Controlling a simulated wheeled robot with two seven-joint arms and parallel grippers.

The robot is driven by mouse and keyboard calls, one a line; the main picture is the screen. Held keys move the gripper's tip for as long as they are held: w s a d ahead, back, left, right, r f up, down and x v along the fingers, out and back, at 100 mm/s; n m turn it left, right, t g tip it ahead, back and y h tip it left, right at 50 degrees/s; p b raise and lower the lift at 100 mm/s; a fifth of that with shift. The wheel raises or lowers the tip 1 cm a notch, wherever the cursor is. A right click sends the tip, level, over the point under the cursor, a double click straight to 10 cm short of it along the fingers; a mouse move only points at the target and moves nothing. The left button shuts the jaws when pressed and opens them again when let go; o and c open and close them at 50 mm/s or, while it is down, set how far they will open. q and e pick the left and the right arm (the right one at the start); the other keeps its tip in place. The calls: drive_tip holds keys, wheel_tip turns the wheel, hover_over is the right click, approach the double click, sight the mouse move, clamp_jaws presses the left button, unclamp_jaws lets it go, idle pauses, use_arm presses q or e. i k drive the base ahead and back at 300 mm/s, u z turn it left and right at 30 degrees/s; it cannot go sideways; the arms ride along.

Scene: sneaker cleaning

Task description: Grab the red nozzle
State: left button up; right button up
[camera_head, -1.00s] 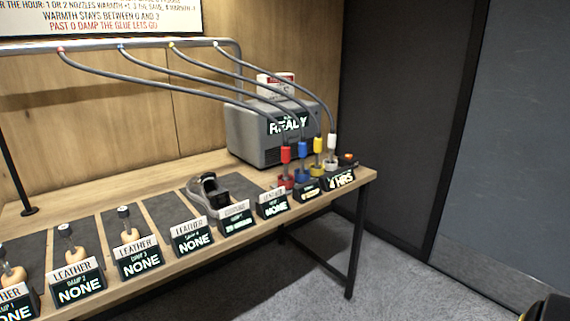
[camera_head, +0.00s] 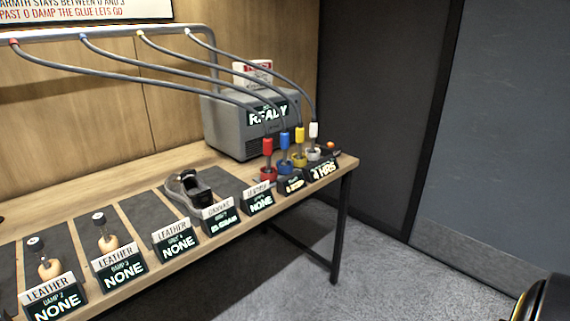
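The red nozzle (camera_head: 267,147) stands upright at the left end of a row of nozzles, in a red ring holder (camera_head: 267,174) near the right end of the bench. A grey hose runs from it up to the overhead rail. Blue (camera_head: 284,142), yellow (camera_head: 299,134) and white (camera_head: 314,130) nozzles stand to its right. Neither gripper's fingers are visible. A dark rounded part of my own body shows at the bottom right corner, well away from the nozzle.
A grey machine reading READY (camera_head: 240,124) stands behind the nozzles. A grey shoe (camera_head: 187,189) sits left of them on the wooden bench (camera_head: 202,156). Small sign stands (camera_head: 177,243) line the front edge. Open carpet (camera_head: 385,265) lies right of the bench.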

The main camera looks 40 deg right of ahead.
sight(268, 145)
drive_tip(key=z, duration=0.65)
drive_tip(key=i, duration=1.3)
drive_tip(key=z, duration=0.15)
